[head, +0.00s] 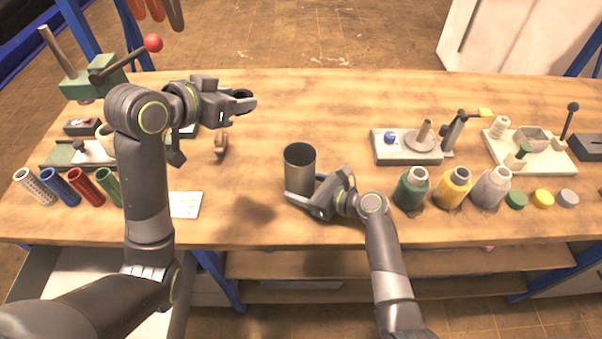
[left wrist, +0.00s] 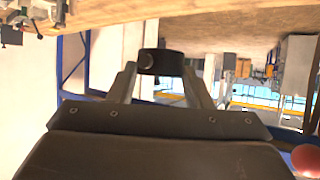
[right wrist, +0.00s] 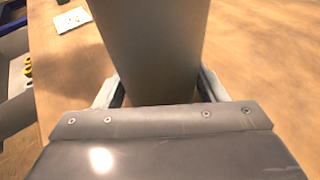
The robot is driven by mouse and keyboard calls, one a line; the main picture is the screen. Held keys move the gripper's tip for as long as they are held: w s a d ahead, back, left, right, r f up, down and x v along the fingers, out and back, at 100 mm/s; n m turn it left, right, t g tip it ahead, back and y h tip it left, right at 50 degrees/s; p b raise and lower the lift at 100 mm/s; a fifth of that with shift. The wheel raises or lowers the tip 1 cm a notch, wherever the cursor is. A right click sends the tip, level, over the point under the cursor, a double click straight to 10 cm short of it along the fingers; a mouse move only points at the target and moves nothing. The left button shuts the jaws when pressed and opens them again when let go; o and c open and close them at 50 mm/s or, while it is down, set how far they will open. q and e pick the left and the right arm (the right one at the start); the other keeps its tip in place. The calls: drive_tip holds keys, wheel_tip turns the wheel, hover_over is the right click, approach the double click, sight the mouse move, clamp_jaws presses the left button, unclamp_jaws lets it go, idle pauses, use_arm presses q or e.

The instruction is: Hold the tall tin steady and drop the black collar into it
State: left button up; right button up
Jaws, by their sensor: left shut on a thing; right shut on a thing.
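The tall tin (head: 299,166) is a dark grey open cylinder standing upright near the middle of the bench. My right gripper (head: 303,198) is shut on the tin's lower part; in the right wrist view the tin (right wrist: 150,45) stands between the fingers (right wrist: 155,95). My left gripper (head: 243,100) is raised to the upper left of the tin, apart from it. In the left wrist view it (left wrist: 160,85) is shut on the black collar (left wrist: 161,62), a short dark ring. The collar (head: 243,94) shows only partly between the fingertips in the head view. The tin's inside bottom is hidden.
Several colored perforated tubes (head: 70,187) and a white card (head: 186,204) lie at left. A small brown item (head: 221,146) lies left of the tin. Thread cones (head: 452,187) and a grey fixture (head: 407,147) stand at right. The bench behind the tin is clear.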

use_arm(q)
drive_tip(key=d+f+m+g+h, duration=0.1)
drive_tip(key=d+m+g+h, duration=0.4)
drive_tip(key=d+m+g, duration=0.5)
drive_tip(key=shift+m, duration=0.6)
drive_tip(key=shift+a+f, duration=0.25)
drive_tip(key=shift+f, duration=0.75)
drive_tip(key=shift+a+f, duration=0.2)
drive_tip(key=shift+f, duration=0.85)
drive_tip(key=shift+a+f, duration=0.25)
drive_tip(key=shift+f, duration=0.75)
drive_tip(key=o, duration=1.2)
drive_tip(key=shift+a, duration=0.15)
drive_tip(key=v, duration=1.1)
drive_tip(key=shift+w+a, duration=0.1)
drive_tip(key=shift+a, duration=0.35)
